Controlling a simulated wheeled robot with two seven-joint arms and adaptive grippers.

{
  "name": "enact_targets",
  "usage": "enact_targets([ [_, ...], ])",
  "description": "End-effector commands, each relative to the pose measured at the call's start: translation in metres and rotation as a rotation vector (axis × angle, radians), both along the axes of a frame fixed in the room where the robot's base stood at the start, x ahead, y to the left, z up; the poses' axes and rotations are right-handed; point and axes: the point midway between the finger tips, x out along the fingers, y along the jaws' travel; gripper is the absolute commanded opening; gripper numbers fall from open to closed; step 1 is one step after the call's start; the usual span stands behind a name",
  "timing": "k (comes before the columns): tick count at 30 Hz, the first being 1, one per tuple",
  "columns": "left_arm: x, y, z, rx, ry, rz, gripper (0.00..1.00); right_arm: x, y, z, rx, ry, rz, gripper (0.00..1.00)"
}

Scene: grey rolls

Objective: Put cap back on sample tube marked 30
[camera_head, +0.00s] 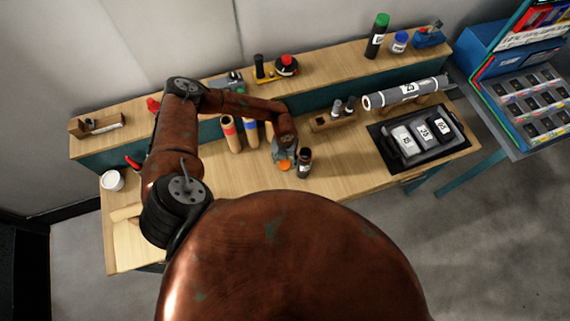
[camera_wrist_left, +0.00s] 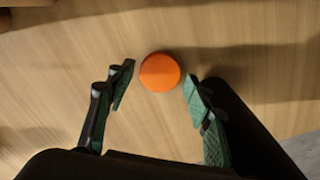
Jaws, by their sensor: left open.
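An orange cap (camera_head: 285,165) lies on the wooden bench. In the left wrist view the orange round cap (camera_wrist_left: 160,72) sits between and slightly beyond my fingertips, apart from both. My left gripper (camera_wrist_left: 158,80) is open and empty above it; in the head view the left gripper (camera_head: 283,152) points down at the bench. A dark, open-topped tube (camera_head: 304,163) stands upright just right of the cap, with a pale label too small to read. My right gripper is not in view.
A wooden holder (camera_head: 333,121) with small items, a grey roll (camera_head: 405,92) on a stand and a black tray (camera_head: 383,147) of grey labelled containers are to the right. The front bench is partly clear.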

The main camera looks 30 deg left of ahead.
Motion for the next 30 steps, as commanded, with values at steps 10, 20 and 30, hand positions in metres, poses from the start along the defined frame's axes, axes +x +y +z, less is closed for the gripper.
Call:
enact_targets([
  [10,0.0,0.001,-0.017,0.0,-0.001,0.001,0.47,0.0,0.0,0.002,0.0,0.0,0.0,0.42],
  [20,0.0,0.0,-0.017,0.0,-0.001,0.0,0.37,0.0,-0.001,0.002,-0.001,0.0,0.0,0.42],
  [30,0.001,0.0,-0.016,0.0,-0.001,0.0,0.26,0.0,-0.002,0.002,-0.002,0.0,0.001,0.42],
])
